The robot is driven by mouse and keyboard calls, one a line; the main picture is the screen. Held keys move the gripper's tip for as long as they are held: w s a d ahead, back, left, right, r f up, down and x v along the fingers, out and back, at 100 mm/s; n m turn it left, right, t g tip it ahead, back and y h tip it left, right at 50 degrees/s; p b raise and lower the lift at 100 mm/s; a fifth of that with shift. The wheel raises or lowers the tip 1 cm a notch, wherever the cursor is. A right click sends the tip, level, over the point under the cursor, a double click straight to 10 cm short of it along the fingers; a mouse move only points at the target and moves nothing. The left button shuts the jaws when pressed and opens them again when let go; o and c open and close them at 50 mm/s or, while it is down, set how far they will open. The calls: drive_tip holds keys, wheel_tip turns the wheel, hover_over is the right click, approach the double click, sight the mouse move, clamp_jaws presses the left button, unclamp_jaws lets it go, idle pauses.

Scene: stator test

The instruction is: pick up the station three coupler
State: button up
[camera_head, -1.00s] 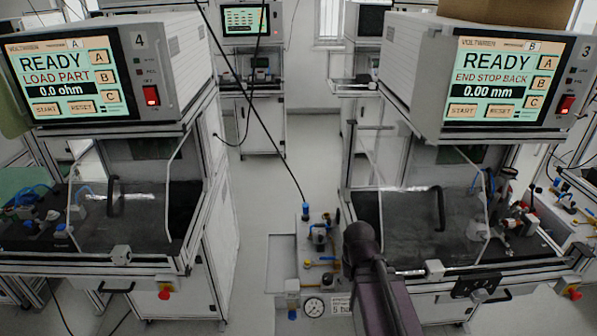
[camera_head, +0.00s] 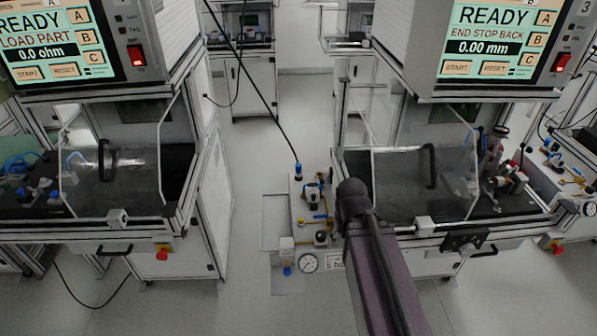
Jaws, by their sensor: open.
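Station three (camera_head: 480,110) is the right-hand machine, marked 3, with a screen reading READY, END STOP BACK, 0.00 mm. Its dark work bed (camera_head: 400,205) lies behind a clear guard with a black handle (camera_head: 430,165). A fixture with red, black and metal parts (camera_head: 503,182) stands at the right of the bed. I cannot tell which part, if any, is the coupler. A dark purple-grey link of my arm rises from the bottom, in front of the station's left side. My gripper is not in view.
Station four (camera_head: 85,50) stands at the left, with its own guarded bed (camera_head: 130,185). Between the stations, an air-service panel with a gauge (camera_head: 307,263) and a hanging black cable (camera_head: 258,95) occupy part of the aisle. Grey floor (camera_head: 245,215) is clear beside it.

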wheel_tip(320, 180, up, 15)
drive_tip(key=p, duration=1.4)
drive_tip(key=shift+f, duration=0.15)
drive_tip(key=shift+c, duration=0.3)
drive_tip(key=shift+c, duration=0.3)
